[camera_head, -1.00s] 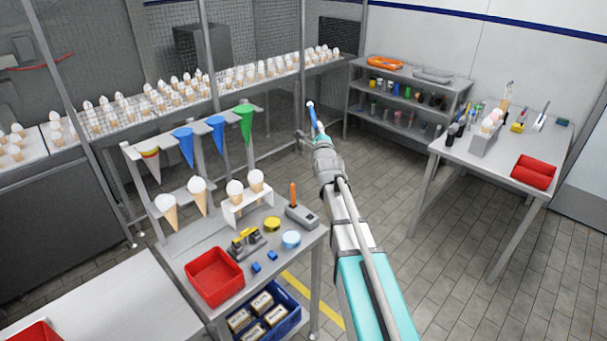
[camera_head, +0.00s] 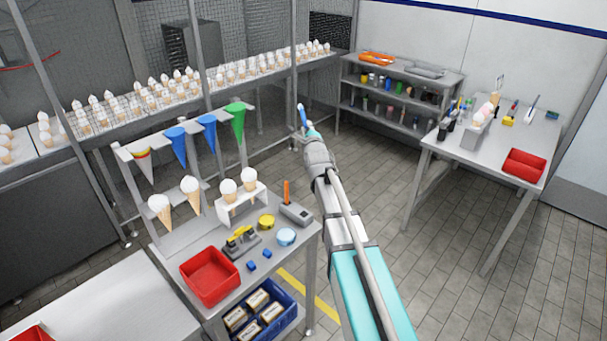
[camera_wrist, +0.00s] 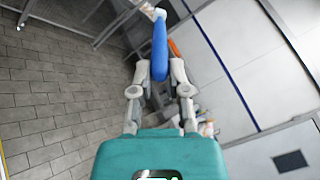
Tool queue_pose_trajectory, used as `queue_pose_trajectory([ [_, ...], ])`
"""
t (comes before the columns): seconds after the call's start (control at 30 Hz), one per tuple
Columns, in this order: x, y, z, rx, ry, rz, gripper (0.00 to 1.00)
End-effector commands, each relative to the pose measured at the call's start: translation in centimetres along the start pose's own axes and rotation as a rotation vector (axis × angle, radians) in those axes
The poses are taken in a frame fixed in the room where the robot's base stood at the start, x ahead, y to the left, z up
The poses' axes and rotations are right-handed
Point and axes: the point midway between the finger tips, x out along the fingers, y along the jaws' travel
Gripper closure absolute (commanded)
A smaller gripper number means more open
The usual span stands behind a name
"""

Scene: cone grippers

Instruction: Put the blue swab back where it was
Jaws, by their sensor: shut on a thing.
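The blue swab (camera_wrist: 159,48) has a thick blue handle and a pale tip. In the wrist view my gripper (camera_wrist: 160,74) is shut on the lower end of its handle, and the swab points up and away from the jaws. In the head view the swab (camera_head: 303,117) is small, held up in the air at the end of my outstretched arm, tip up. My gripper (camera_head: 311,133) is there in open space between the near work table and the back shelf. No surface touches the swab.
The near table (camera_head: 225,297) holds a cone rack, a red tray (camera_head: 210,276) and small tools. A grey shelf (camera_head: 405,86) stands at the back. The right table (camera_head: 490,160) carries a grey holder, brushes and a red tray (camera_head: 524,165). Tiled floor (camera_head: 440,270) lies open between.

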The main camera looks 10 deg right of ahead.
Motion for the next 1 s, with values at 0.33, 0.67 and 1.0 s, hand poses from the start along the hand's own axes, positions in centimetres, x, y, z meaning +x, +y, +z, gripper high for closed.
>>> queue_pose_trajectory([
  [0.33,0.4,0.7,-0.3,-0.001,0.034,0.049,1.00],
  [0.67,0.6,1.1,-0.5,-0.001,0.053,0.076,1.00],
  [1.0,0.8,1.6,-0.7,-0.001,0.078,0.108,1.00],
])
